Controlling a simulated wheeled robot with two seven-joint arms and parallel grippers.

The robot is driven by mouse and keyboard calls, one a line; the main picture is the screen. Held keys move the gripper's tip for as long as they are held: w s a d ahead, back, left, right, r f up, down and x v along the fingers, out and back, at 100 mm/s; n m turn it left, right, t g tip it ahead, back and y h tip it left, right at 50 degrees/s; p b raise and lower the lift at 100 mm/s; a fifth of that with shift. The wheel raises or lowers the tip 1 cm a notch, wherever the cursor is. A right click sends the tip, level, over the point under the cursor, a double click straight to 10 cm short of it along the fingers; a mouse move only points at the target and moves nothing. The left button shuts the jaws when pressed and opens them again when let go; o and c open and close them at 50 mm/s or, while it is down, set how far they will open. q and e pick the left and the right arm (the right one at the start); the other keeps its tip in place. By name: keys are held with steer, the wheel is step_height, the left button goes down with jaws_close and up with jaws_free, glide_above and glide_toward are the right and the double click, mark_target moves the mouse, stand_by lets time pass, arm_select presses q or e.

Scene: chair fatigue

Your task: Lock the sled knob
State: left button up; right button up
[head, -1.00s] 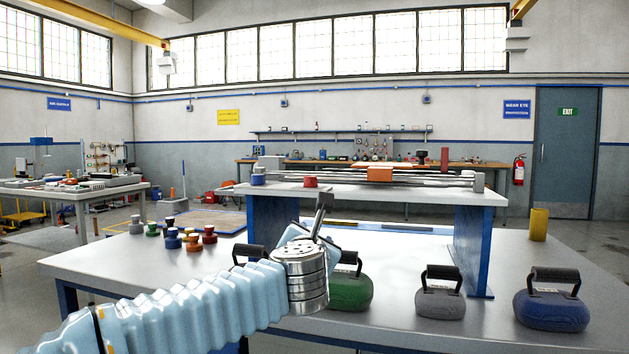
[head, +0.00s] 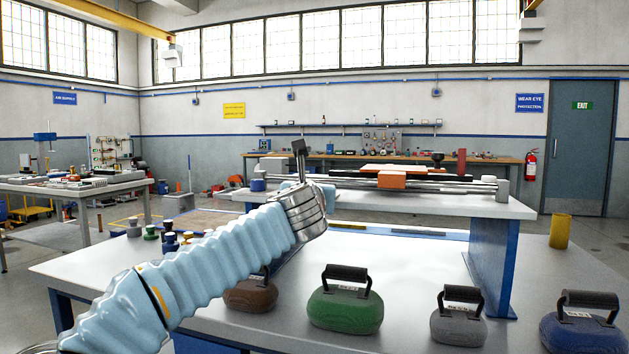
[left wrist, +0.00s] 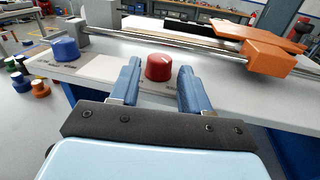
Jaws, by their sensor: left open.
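A red knob (left wrist: 159,67) with a pale mark on top sits on a light plate on the raised bench. In the left wrist view it stands just beyond and between the fingertips of my open left gripper (left wrist: 160,78). No contact can be made out. In the head view my left gripper (head: 299,152) is over the near edge of the raised bench and hides the red knob. A blue knob (left wrist: 65,49) stands to its left. The orange sled (left wrist: 268,52) is on the rails to the right; it also shows in the head view (head: 391,180). The labels are unreadable.
The raised bench (head: 430,204) stands on blue legs above the grey table (head: 400,258). Green (head: 345,308), brown, grey and blue handled weights line the table's front. Several small coloured knobs (head: 170,242) stand at left, partly behind my arm. A yellow cylinder (head: 560,231) is at right.

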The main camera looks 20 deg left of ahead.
arm_select(q)
steer(key=shift+w+a, duration=0.15)
steer(key=shift+w, duration=0.9)
steer(key=shift+c, duration=0.2)
steer(key=c, duration=0.7)
steer(key=shift+a+h, duration=0.15)
steer(key=shift+h, duration=0.15)
steer(key=shift+w+a+m+h, duration=0.1)
steer(key=shift+a+m+h, duration=0.1)
steer(key=shift+m+h, duration=0.7)
steer(key=shift+s+a+m+h, duration=0.15)
steer(key=shift+m+h, duration=0.4)
steer(key=shift+h, duration=0.6)
steer(key=shift+w+a+m+h, duration=0.15)
steer(key=shift+a+m+h, duration=0.1)
steer(key=shift+m+h, duration=0.65)
steer(key=shift+c, duration=0.2)
steer(key=shift+a+m+g+h, duration=0.1)
steer(key=shift+m+g+h, duration=0.75)
steer(key=shift+h, duration=0.75)
steer(key=shift+a+m+g+h, duration=0.1)
steer(key=shift+m+g+h, duration=0.45)
steer(key=shift+m+h, duration=0.8)
steer(key=shift+h, duration=0.5)
